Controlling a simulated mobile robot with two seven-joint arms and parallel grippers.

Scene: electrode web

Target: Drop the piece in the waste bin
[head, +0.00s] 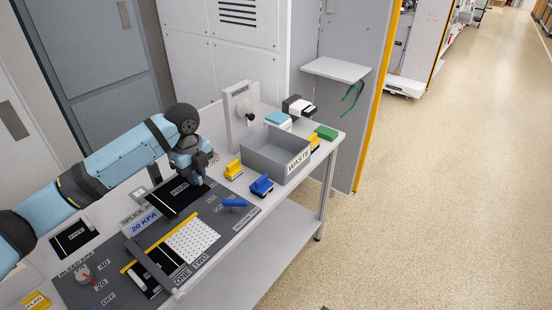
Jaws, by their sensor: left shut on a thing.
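The waste bin (263,163) is a grey open box with a "WASTE" label on its front right side, standing towards the far end of the bench. Its visible inside looks empty. My left gripper (203,179) points down over the bench, left of the bin and above the edge of a black labelled patch (172,198). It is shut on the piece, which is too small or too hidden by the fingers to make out. My right gripper is not in view.
A blue-handled item (234,203) lies nearer. A perforated white plate (192,241) lies on the near panel.

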